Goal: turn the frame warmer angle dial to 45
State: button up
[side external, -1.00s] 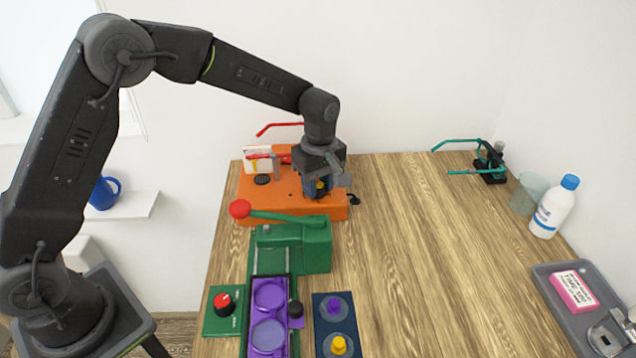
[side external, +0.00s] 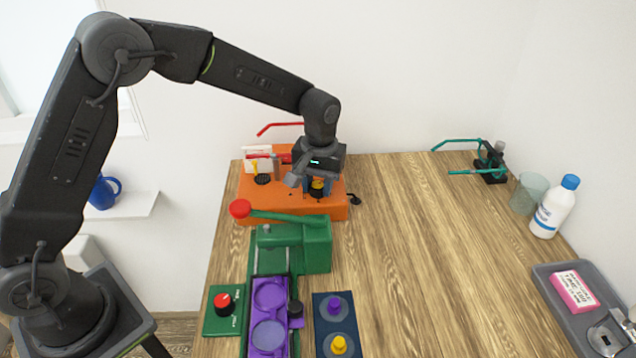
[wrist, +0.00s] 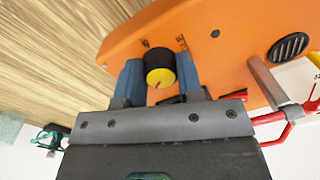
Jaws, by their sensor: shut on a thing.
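The orange frame warmer (side external: 262,200) stands at the back left of the table. Its angle dial (side external: 317,184) is a black knob with a yellow top, partly hidden by my gripper in the side view. In the wrist view the dial (wrist: 160,66) sits between two blue fingers, with a small dark line on its yellow face. My gripper (wrist: 159,78) is shut on the dial, one finger on each side. My gripper (side external: 316,187) points down over the warmer.
A green press (side external: 300,245) with a red-knobbed lever stands in front of the warmer. A green panel with a red knob (side external: 223,301) and a navy panel (side external: 322,325) lie nearer. A bottle (side external: 553,207) stands at right. The table's middle right is clear.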

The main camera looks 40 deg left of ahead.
aim_at(320, 186)
jog(key=shift+m, duration=2.2)
jog(key=o, duration=0.9)
jog(key=shift+o, duration=0.2)
notch_tip(320, 186, up, 14)
jog(key=shift+d, duration=0.25)
